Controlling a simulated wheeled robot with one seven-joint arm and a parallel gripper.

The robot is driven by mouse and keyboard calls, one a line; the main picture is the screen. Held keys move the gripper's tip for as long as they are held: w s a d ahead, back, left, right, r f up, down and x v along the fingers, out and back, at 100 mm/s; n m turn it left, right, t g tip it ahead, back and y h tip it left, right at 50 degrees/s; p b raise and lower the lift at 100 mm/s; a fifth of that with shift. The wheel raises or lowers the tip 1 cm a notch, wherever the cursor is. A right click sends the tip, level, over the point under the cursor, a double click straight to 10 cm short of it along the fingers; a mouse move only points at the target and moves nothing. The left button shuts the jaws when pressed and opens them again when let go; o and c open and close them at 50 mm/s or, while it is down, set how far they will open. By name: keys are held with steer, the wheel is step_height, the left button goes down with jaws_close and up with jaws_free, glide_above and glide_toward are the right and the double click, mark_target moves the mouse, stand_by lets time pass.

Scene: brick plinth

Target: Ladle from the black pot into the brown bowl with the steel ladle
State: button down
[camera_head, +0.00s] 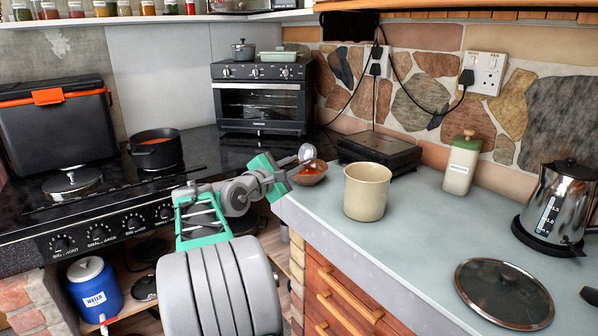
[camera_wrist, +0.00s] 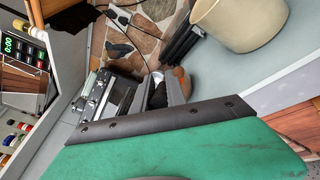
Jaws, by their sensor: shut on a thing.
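The black pot (camera_head: 155,156) stands on the stove at the left, with orange-red contents showing inside. The brown bowl (camera_head: 312,180) stands near the counter's left corner, with something reddish in it. My gripper (camera_head: 284,174) is just left of the bowl, shut on the steel ladle (camera_head: 307,153). The ladle's round head is above the bowl; its handle is mostly hidden by the jaws. In the wrist view the jaws (camera_wrist: 165,94) partly cover the brown bowl (camera_wrist: 184,80), and a bit of the ladle (camera_wrist: 157,76) shows between them.
A beige canister (camera_head: 367,194) stands right of the bowl, with a black flat appliance (camera_head: 379,150) behind. A toaster oven (camera_head: 262,98) stands at the back. A glass lid (camera_head: 504,293) and kettle (camera_head: 556,205) are at the right. The middle of the counter is clear.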

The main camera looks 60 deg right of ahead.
step_height(320, 180, down, 10)
steer(key=w+a+n+g+h+b, duration=0.1)
steer(key=h+b, duration=0.4)
steer(key=b, duration=0.9)
steer(key=shift+w+a+f+h+b, duration=0.2)
steer(key=shift+w+a+h+b, duration=0.15)
steer(key=shift+w+a, duration=0.35)
steer(key=shift+d, duration=0.1)
step_height(320, 180, up, 5)
steer(key=p, duration=0.5)
steer(key=shift+r, duration=0.1)
